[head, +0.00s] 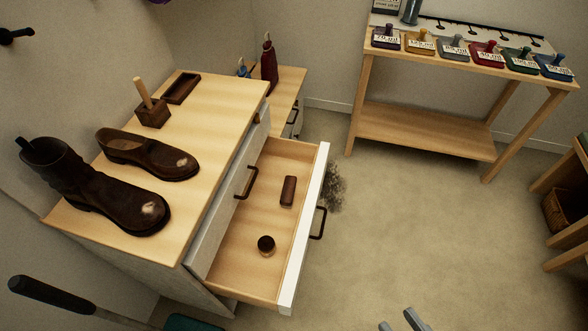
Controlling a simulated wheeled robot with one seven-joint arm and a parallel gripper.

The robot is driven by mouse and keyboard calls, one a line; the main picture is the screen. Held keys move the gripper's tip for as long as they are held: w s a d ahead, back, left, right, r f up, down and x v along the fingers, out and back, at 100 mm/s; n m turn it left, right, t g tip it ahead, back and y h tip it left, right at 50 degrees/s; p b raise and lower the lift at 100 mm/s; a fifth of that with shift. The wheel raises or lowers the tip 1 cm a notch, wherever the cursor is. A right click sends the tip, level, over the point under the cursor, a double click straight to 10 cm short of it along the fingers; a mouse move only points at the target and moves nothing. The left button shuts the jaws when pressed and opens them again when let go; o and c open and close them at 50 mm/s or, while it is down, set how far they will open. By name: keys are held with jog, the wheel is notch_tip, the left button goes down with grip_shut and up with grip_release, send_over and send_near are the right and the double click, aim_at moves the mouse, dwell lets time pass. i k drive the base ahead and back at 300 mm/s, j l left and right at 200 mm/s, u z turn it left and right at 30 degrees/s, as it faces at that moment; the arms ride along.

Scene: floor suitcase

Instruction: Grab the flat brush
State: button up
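A dark brown oblong block (288,191), which looks like the flat brush, lies in the open drawer (233,262) toward its far half. Its bristles cannot be made out. A small round dark item (266,246) with a paler side, perhaps a round brush or tin, sits nearer in the same drawer. My gripper (401,322) shows only as two grey fingertips at the bottom edge, right of the drawer. The fingertips are apart with nothing seen between them, and the rest of the gripper is out of frame.
On the cabinet top (218,101) are a boot (90,190), a low shoe (148,155), a block with a wooden handle (152,112) and an empty dark tray (181,88). The drawer front (308,225) juts out.

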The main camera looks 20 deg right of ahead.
aim_at(289, 184)
jog(key=k+l+u, duration=0.1)
jog(key=l, duration=0.2)
jog(key=k+l, duration=0.15)
jog(key=l, duration=0.15)
jog(key=k+l+u, duration=0.15)
jog(key=l, duration=0.15)
jog(key=i+j+z, duration=0.1)
jog(key=i+j, duration=0.15)
jog(key=i, duration=0.2)
jog(key=i+j+z, duration=0.1)
jog(key=i+j, duration=0.15)
jog(key=i, duration=0.2)
jog(key=i+j+z, duration=0.1)
jog(key=i+j, duration=0.2)
jog(key=i, duration=0.1)
